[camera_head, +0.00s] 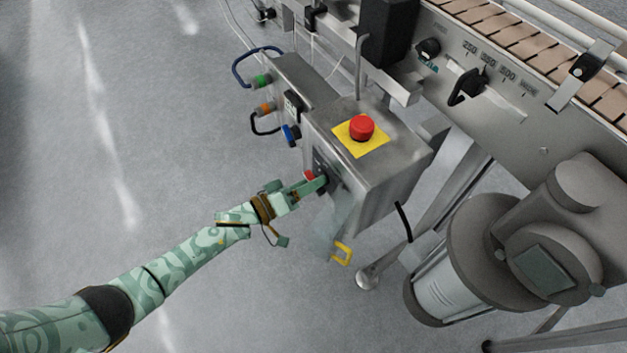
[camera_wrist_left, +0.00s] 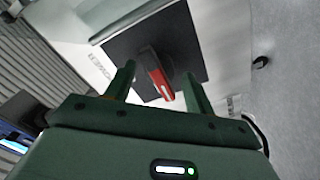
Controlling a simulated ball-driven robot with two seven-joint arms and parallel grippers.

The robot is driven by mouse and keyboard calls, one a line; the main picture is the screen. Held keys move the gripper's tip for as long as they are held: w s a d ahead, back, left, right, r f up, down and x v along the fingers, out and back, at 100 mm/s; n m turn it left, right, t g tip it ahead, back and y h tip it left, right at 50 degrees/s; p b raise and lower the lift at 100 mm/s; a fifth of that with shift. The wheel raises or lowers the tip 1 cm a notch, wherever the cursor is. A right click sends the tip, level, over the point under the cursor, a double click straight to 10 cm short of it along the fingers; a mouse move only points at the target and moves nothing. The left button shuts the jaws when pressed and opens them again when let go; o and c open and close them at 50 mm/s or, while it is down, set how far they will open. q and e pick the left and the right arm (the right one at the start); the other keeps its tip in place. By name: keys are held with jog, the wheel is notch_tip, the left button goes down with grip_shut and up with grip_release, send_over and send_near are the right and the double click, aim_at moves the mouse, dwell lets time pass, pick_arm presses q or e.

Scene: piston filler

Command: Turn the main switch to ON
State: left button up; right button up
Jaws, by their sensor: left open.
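The main switch is a red rotary handle (camera_wrist_left: 157,76) on a black square plate (camera_wrist_left: 180,40) in the left wrist view, with lettering on the plate's left side. In the head view a small red part of the switch (camera_head: 309,175) shows on the side of the grey control box (camera_head: 380,185), partly covered by my gripper. My left gripper (camera_head: 318,184) is at that face of the box. In the left wrist view its two green fingers (camera_wrist_left: 160,82) are apart, one on each side of the red handle; I cannot tell whether they touch it. My right gripper is not in view.
A red emergency button (camera_head: 361,127) on a yellow plate sits on top of the box. Coloured connectors with cables (camera_head: 264,108) stick out to the left. A yellow hook (camera_head: 342,253) hangs below. A conveyor and a motor (camera_head: 460,265) stand to the right. Open floor lies left.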

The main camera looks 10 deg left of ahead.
pick_arm(q)
jog(key=shift+w+d+r, duration=0.1)
jog(key=shift+w+d, duration=0.2)
jog(key=shift+w, duration=0.05)
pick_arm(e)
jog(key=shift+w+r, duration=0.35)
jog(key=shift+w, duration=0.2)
